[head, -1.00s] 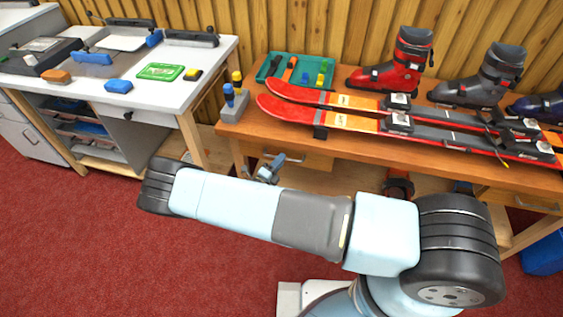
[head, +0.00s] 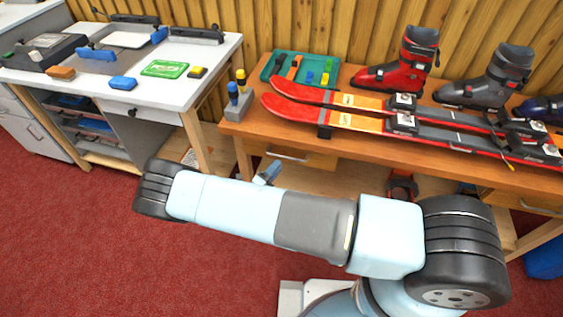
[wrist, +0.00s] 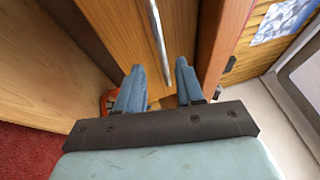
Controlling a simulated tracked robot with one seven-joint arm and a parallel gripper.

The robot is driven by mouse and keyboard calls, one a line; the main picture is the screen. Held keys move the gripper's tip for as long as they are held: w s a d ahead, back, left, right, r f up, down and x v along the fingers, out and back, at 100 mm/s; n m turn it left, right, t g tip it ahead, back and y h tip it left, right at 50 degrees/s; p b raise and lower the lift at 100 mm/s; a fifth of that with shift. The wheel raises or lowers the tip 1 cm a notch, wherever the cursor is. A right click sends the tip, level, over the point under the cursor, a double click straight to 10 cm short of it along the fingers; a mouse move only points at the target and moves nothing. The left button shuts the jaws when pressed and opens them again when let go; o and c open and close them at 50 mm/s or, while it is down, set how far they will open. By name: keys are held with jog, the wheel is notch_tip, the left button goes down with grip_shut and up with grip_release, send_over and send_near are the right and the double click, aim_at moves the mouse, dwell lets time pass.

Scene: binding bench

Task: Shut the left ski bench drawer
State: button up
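The left ski bench drawer (head: 311,159) is a wooden front under the left end of the bench top. It looks close to flush with the bench; I cannot tell whether a small gap is left. Its metal bar handle (head: 288,154) is in clear view, and also runs down the wrist view (wrist: 157,35). My gripper (wrist: 159,66) is open and empty, its blue fingers apart, with the handle's lower end appearing between them. In the head view my gripper (head: 268,172) shows just below and left of the handle, partly hidden by my arm.
The wooden bench (head: 375,150) carries red skis (head: 345,120), several boots and a green tool tray (head: 325,66). A white-topped workbench (head: 60,82) stands at left, with a gap between. The red carpet (head: 70,230) in front is clear.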

jog(key=v, duration=0.8)
jog(key=shift+s, duration=0.2)
jog(key=shift+a, duration=0.15)
jog(key=w+d+r+m+g+y, duration=0.1)
jog(key=w+d+r+m+g, duration=0.1)
jog(key=d+r+m+g, duration=0.65)
jog(key=w+d+r+m+g+y, duration=0.1)
jog(key=w+d+r+m+g, duration=0.2)
jog(key=r+m, duration=1.05)
jog(key=w+d+r+m+g+y, duration=0.1)
jog(key=d+r+m+g, duration=0.55)
jog(key=r, duration=1.05)
jog(key=s+d+r+m+t+y, duration=0.2)
jog(key=s+d+r+m+y, duration=0.45)
jog(key=d+r, duration=0.65)
jog(key=s+d+r+m+t+y, duration=0.1)
jog(key=s+d+r+m+t, duration=0.1)
jog(key=s+r+m, duration=0.2)
jog(key=s+d+r+m+t, duration=0.2)
jog(key=s+r+m, duration=0.3)
jog(key=s, duration=0.6)
jog(key=shift+s+d+r+m+t+y, duration=0.15)
jog(key=shift+s+d+m+t+y, duration=0.3)
jog(key=shift+m, duration=0.75)
